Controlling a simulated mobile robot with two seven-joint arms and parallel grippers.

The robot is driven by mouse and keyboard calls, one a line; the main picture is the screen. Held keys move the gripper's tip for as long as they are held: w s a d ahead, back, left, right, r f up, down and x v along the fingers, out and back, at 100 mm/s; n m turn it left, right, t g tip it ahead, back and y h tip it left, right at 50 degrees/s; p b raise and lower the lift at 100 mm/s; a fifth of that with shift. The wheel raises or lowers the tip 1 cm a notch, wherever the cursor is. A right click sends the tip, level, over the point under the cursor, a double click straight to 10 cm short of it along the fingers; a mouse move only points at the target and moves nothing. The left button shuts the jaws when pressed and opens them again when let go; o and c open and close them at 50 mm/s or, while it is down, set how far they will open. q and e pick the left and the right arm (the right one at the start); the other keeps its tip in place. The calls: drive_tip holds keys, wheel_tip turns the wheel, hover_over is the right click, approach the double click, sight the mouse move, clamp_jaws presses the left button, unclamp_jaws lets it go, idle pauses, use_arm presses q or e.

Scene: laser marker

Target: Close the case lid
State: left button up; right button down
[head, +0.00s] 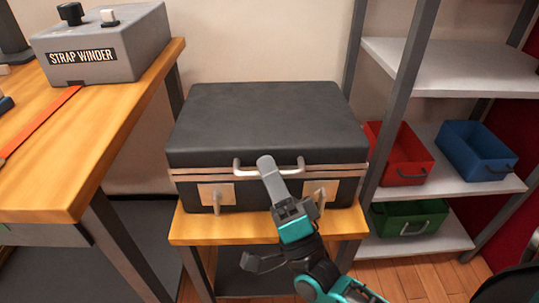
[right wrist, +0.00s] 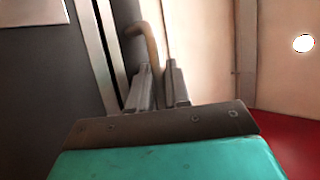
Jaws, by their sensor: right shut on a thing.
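The dark grey case (head: 250,195) stands on a small wooden stand. Its lid (head: 265,115) lies level over the base, with the two pale metal rims almost together; a thin dark line shows between them. A metal handle (head: 240,168) is on the lid's front edge. Two latches, left (head: 215,196) and right (head: 319,194), are on the case front. My right gripper (head: 266,165) is at the middle of the handle and hides part of it. In the right wrist view its fingers (right wrist: 158,72) are shut on the handle (right wrist: 150,38). My left gripper is out of view.
A wooden table (head: 100,135) with a strap winder (head: 105,45) is at the left. A shelf (head: 450,60) at the right holds a red bin (head: 405,160), a blue bin (head: 478,150) and a green bin (head: 405,220). The stand's front edge (head: 225,232) is bare.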

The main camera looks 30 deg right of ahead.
drive_tip(key=shift+s+a+f, duration=0.1)
drive_tip(key=shift+f, duration=0.35)
drive_tip(key=shift+f, duration=0.15)
drive_tip(key=c, duration=1.2)
unclamp_jaws()
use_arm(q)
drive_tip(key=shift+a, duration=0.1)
use_arm(e)
drive_tip(key=shift+o, duration=0.2)
